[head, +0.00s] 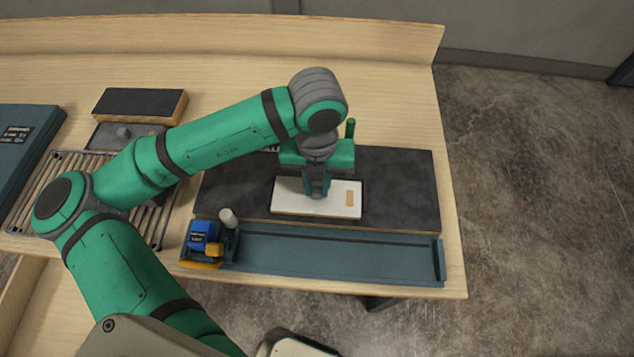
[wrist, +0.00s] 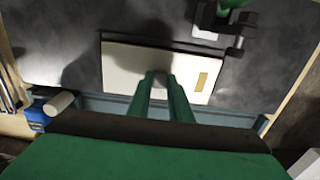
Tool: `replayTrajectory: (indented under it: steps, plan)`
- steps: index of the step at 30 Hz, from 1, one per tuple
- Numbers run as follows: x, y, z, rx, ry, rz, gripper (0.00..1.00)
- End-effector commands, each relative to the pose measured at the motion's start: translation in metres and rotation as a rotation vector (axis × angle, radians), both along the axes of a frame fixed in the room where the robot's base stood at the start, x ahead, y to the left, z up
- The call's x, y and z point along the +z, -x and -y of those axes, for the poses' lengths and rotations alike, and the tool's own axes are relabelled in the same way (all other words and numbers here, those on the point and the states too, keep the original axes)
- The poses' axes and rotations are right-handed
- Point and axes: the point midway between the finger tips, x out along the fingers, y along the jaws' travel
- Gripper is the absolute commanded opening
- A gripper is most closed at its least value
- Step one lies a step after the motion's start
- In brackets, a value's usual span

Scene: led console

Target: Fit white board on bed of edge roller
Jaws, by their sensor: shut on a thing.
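The white board (head: 292,197) is a flat pale panel with a small tan rectangle near its right end. It is at the front middle of the dark mat; I cannot tell whether it rests there or is slightly raised. My gripper (head: 316,192) points down at its middle and is shut on it. In the wrist view the fingers (wrist: 160,80) meet over the board (wrist: 125,68), whose near edge is partly hidden. The edge roller's long blue-grey bed (head: 340,257) lies just in front of the mat, empty along its length. Its blue and yellow head (head: 203,237) stands at the left end.
The dark mat (head: 405,190) is bare to the right of the board. A green-handled tool (head: 350,128) stands behind my gripper. At left are a slatted rack (head: 170,215), a black-topped wooden block (head: 138,104) and a dark teal case (head: 22,140). The table's right edge is close by.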

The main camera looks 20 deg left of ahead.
Motion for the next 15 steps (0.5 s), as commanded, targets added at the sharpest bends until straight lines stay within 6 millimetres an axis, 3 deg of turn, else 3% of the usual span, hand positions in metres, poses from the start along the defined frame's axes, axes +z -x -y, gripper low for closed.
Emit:
replayTrajectory:
  steps: [3,4,6,15]
  plan:
    - [0.0002,-0.0001,0.0,0.0,0.0,0.0,0.0]
    - [0.0002,-0.0001,0.0,0.0,0.0,0.0,0.23]
    - [0.0002,-0.0001,0.0,0.0,0.0,0.0,0.4]
    - [0.0006,-0.0001,0.0,0.0,0.0,0.0,0.4]
